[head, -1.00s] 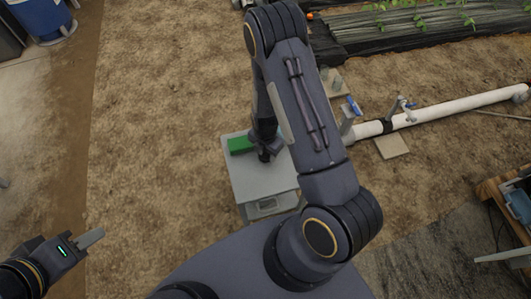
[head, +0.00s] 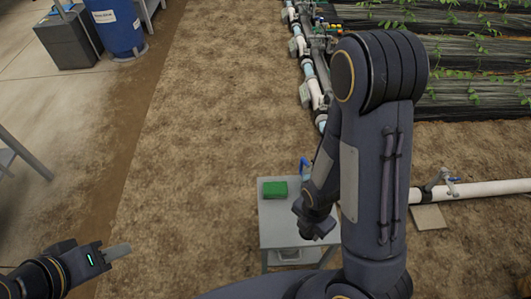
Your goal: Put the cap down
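I cannot make out the cap in the head view. My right arm comes down over a small grey table (head: 272,232). Its wrist and the dark body of my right gripper (head: 318,228) are above the table's right part. The fingers of the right gripper are hidden, so I cannot see whether it holds anything. My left gripper (head: 118,252) is at the lower left, over bare soil and away from the table. Its grey fingers show side-on as one bar, and nothing is visible in them.
A green block (head: 275,188) lies at the table's back left. White pipework with valves (head: 312,78) runs behind the table, and a white pipe (head: 485,190) runs off right. A blue barrel (head: 117,27) stands far left. Open soil (head: 200,140) lies left of the table.

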